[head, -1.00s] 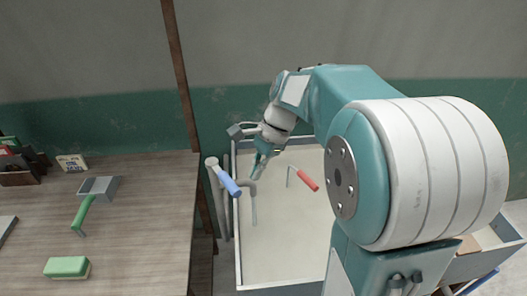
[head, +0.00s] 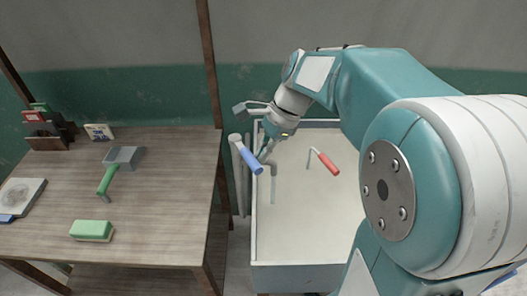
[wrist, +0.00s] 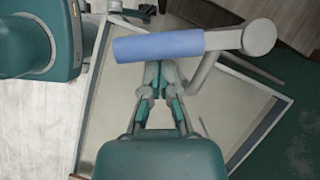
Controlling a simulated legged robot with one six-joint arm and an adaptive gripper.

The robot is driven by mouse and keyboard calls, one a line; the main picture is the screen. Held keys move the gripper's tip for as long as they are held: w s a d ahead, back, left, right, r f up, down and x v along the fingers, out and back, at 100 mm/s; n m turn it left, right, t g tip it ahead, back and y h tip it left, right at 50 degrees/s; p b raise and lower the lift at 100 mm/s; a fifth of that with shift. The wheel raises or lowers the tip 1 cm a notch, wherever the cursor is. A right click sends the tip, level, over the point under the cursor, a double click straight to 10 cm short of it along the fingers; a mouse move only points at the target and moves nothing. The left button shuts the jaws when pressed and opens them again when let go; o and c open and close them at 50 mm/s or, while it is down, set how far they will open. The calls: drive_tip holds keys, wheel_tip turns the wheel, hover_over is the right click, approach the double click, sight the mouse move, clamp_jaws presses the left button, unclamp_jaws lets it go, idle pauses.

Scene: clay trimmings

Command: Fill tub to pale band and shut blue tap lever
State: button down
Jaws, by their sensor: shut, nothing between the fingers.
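The blue tap lever (head: 245,154) sits on a grey pipe at the left edge of the pale tub (head: 300,258). In the wrist view the blue lever (wrist: 158,46) lies across the picture just beyond the fingertips. My gripper (head: 264,154) is shut and empty, close to the right of the lever; it also shows in the wrist view (wrist: 160,78). I cannot tell whether it touches the lever. A grey spout (head: 273,170) hangs over the tub, with a thin grey-blue streak below it. I cannot make out a pale band or the water level.
A wooden post (head: 209,70) stands between table and tub.

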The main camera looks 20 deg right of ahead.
sight(251, 160)
drive_tip(key=shift+s+a+m, duration=0.2)
drive_tip(key=shift+a+m, duration=0.1)
drive_tip(key=shift+m, duration=0.1)
drive_tip(key=shift+s+a+m+t, duration=0.2)
drive_tip(key=shift+a+m+t, duration=0.2)
drive_tip(key=shift+a+m, duration=0.3)
drive_tip(key=shift+s+a+m+t, duration=0.15)
drive_tip(key=shift+a+m+t, duration=0.3)
drive_tip(key=shift+m, duration=0.35)
drive_tip(key=shift+a, duration=0.6)
